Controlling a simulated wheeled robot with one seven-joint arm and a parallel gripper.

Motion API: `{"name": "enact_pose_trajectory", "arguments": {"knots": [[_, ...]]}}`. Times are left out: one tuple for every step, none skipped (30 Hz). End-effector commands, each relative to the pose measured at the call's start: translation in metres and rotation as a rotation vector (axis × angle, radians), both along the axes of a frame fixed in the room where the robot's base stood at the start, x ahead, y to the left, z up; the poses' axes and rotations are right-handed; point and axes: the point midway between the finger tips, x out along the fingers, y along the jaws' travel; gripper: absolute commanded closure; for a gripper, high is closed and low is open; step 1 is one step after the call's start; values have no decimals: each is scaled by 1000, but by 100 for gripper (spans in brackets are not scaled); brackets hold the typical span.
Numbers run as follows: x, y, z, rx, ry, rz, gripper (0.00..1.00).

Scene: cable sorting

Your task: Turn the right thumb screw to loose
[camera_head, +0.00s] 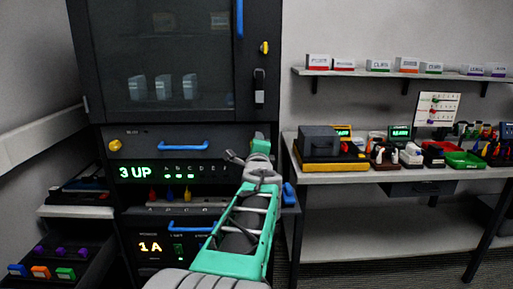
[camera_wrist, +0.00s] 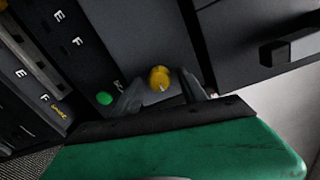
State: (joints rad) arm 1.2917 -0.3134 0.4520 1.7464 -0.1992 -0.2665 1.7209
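The right thumb screw (camera_wrist: 159,78) is a yellow round knob on a dark panel in the wrist view. A small line shows on its face. My gripper (camera_wrist: 160,84) is open, with one dark finger on each side of the knob. I cannot tell whether either finger touches it. In the head view my gripper (camera_head: 260,147) is at the right end of the panel and hides the right thumb screw. The other yellow thumb screw (camera_head: 115,145) shows at the panel's left end.
A green light (camera_wrist: 104,98) is beside the left finger. A black handle (camera_wrist: 290,50) juts out at right. In the head view, a blue handle (camera_head: 184,145) spans the panel above the "3 UP" display (camera_head: 135,172). A workbench (camera_head: 400,176) with trays stands right.

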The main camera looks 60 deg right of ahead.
Motion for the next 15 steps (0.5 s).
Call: {"name": "enact_pose_trajectory", "arguments": {"knots": [[0,0,0,0,0,0,50],[0,0,0,0,0,0,50],[0,0,0,0,0,0,50],[0,0,0,0,0,0,50],[0,0,0,0,0,0,50],[0,1,0,0,0,0,50],[-1,2,0,-1,0,0,50],[-2,3,1,-1,0,0,50],[-4,7,2,-3,0,-1,50],[-6,11,2,-3,0,-1,50],[-8,16,2,-4,-1,-1,50],[-12,23,2,-3,0,-1,50],[-15,29,3,-4,-1,-1,50],[-18,35,3,-5,-1,-1,50],[-22,42,3,-4,-1,-2,50]]}}
